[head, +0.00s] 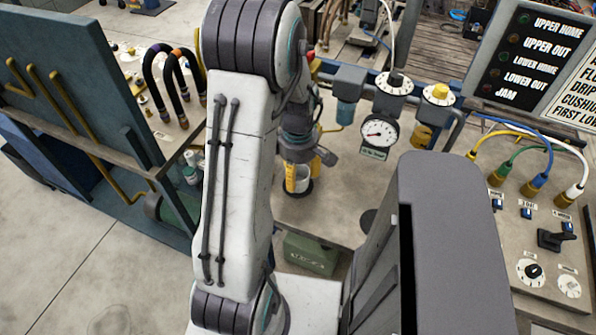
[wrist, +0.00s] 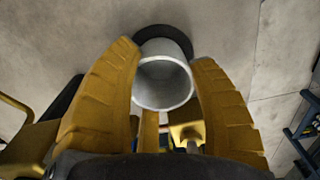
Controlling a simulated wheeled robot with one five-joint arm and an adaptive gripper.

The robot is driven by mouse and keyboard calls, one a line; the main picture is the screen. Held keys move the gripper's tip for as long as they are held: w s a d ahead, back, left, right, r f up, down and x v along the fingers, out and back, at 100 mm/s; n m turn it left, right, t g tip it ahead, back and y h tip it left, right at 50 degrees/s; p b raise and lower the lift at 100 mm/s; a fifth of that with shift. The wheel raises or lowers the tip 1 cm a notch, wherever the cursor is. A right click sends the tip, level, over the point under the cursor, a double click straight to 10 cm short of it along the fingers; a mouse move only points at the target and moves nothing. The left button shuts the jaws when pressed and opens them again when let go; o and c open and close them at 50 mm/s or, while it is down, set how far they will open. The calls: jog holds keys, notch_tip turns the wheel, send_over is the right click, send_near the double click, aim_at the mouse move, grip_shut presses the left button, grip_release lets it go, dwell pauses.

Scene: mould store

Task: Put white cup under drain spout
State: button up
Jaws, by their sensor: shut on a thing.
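The white cup (wrist: 163,85) is between the yellow fingers of my gripper (wrist: 168,90), which is shut on it. In the head view my gripper (head: 303,178) points down at the bench and the cup (head: 303,172) shows partly behind a finger. A dark round disc (wrist: 162,33) lies just beyond the cup; I cannot tell whether the cup touches it. To the right, a pipe assembly carries a blue-grey bowl (head: 347,111), a dial gauge (head: 379,133) and a yellow fitting (head: 422,135). I cannot tell which part is the drain spout.
A second dark disc (head: 368,221) is partly hidden by my grey body. A green box (head: 310,253) sits low in front. A control panel (head: 540,220) with coloured cables is at right.

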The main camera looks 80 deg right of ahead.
jog(key=shift+f, duration=0.1)
jog(key=shift+f, duration=0.15)
jog(key=o, duration=1.1)
jog(key=shift+c, duration=0.2)
